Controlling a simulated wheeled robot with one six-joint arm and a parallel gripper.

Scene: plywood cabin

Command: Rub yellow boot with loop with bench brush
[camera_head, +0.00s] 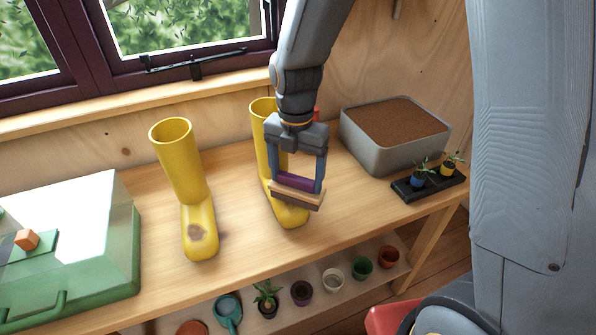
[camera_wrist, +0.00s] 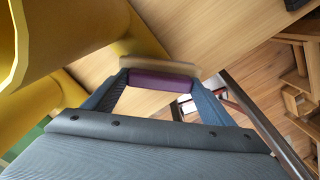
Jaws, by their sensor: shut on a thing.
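My gripper (camera_head: 297,180) is shut on the bench brush (camera_head: 296,198), which has a purple grip and a pale wooden body. The brush also shows between the fingers in the wrist view (camera_wrist: 160,82). It is in front of the right yellow boot (camera_head: 291,215), near its foot; I cannot tell whether they touch. My arm and gripper hide part of that boot. The left yellow boot (camera_head: 182,165) stands upright, apart from the brush, with a brown smudge (camera_head: 195,234) on its toe. I cannot make out a loop on either boot. Yellow boot surfaces fill the wrist view's left side (camera_wrist: 60,30).
A green case with a clear lid (camera_head: 70,225) is at the left of the bench. A grey soil tub (camera_head: 385,155) and a black tray with small potted plants (camera_head: 412,192) are at the right. Several pots stand on the lower shelf (camera_head: 345,297). A window is behind.

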